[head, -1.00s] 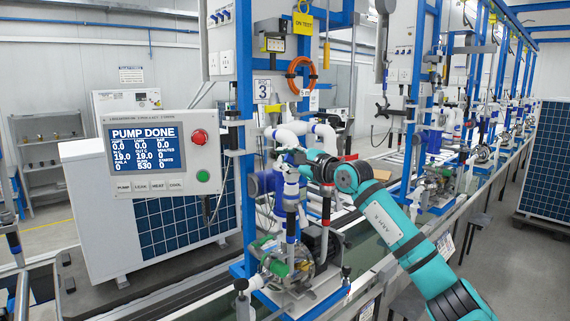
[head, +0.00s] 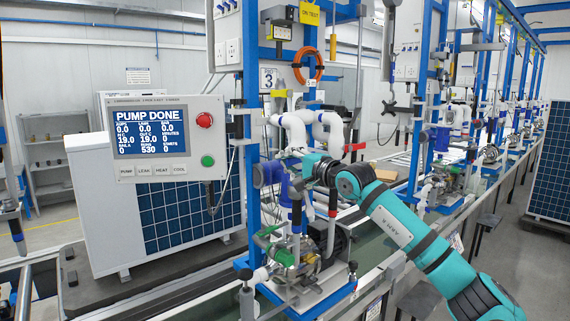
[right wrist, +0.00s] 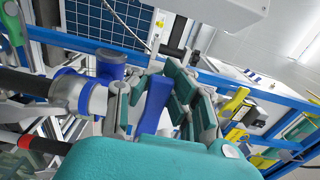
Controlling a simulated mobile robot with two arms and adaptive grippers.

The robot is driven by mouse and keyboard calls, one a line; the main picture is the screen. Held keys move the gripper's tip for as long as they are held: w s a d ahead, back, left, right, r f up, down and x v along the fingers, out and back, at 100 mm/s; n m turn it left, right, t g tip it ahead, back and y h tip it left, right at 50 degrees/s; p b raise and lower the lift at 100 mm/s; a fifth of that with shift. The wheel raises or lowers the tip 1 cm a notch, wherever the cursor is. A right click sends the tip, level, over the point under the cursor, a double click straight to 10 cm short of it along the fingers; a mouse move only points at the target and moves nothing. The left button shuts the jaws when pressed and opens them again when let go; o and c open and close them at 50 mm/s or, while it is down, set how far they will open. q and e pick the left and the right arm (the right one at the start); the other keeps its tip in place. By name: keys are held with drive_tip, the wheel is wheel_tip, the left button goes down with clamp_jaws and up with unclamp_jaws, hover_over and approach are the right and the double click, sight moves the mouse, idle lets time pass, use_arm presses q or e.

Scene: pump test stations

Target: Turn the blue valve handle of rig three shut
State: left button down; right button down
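Rig three, marked by a number 3 sign (head: 267,77), has a blue frame, white pipes (head: 300,128) and a pump (head: 318,240) at its base. My right gripper (head: 302,168) reaches in from the right at the blue valve below the white pipes. In the right wrist view, the blue valve handle (right wrist: 154,105) stands between the fingers of my right gripper (right wrist: 160,92). The fingers are close on both sides of it; whether both pads press on it I cannot tell. In the head view the gripper largely hides the handle. My left gripper is not in view.
A panel (head: 165,137) reading PUMP DONE hangs left of the rig, before a white unit with a dark blue grid (head: 178,213). An orange coil (head: 308,67) hangs above the pipes. More rigs line the bench to the right.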

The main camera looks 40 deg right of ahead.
drive_tip(key=shift+f, duration=0.7)
drive_tip(key=shift+a, duration=0.1)
drive_tip(key=c, duration=2)
unclamp_jaws()
drive_tip(key=o, duration=0.7)
drive_tip(key=shift+s+d+r, duration=0.2)
drive_tip(key=shift+s+r, duration=0.05)
drive_tip(key=shift+s, duration=0.25)
drive_tip(key=shift+o, duration=0.8)
drive_tip(key=shift+s+r, duration=0.2)
drive_tip(key=shift+r, duration=0.1)
drive_tip(key=shift+w, duration=0.1)
drive_tip(key=s+d, duration=0.1)
drive_tip(key=s, duration=1.1)
